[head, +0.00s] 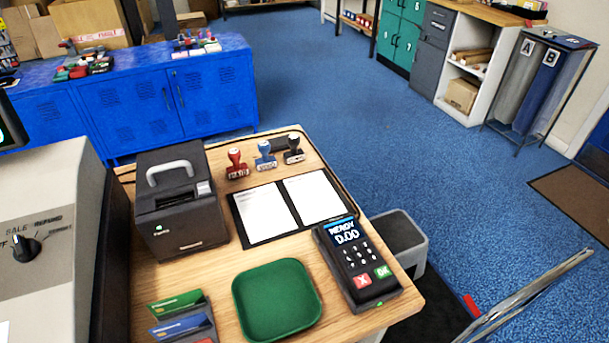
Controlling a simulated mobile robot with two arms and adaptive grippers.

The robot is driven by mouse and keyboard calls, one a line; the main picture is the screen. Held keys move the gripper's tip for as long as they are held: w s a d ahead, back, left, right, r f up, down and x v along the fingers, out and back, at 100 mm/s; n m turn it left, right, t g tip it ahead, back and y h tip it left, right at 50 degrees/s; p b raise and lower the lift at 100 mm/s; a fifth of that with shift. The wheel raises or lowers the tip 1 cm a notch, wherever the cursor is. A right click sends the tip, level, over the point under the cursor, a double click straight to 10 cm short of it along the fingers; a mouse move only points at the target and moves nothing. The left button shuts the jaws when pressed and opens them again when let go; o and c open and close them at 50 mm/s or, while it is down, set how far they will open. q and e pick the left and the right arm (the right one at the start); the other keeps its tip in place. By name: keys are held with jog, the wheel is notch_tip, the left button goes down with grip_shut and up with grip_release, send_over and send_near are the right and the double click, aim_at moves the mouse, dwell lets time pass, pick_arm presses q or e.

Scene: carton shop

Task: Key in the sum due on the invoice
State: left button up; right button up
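A black card terminal (357,268) lies at the right front of the wooden counter (215,270). Its screen (344,232) reads what looks like "READY 0.00". Below the screen are small number keys, a red X key (363,281) and a green OK key (382,272). A black folder (237,217) lies open behind the terminal. It holds two white sheets, a left one (265,212) and a right one (314,196). Their print is too small to read, so I cannot tell which is the invoice. Neither of my grippers is in view.
A green tray (276,300), seemingly empty, sits left of the terminal. A black printer (178,208) stands behind it, and a card holder (182,318) at the front. Red (236,163), blue (265,155) and black (293,149) stamps stand at the back. A till (45,240) fills the left.

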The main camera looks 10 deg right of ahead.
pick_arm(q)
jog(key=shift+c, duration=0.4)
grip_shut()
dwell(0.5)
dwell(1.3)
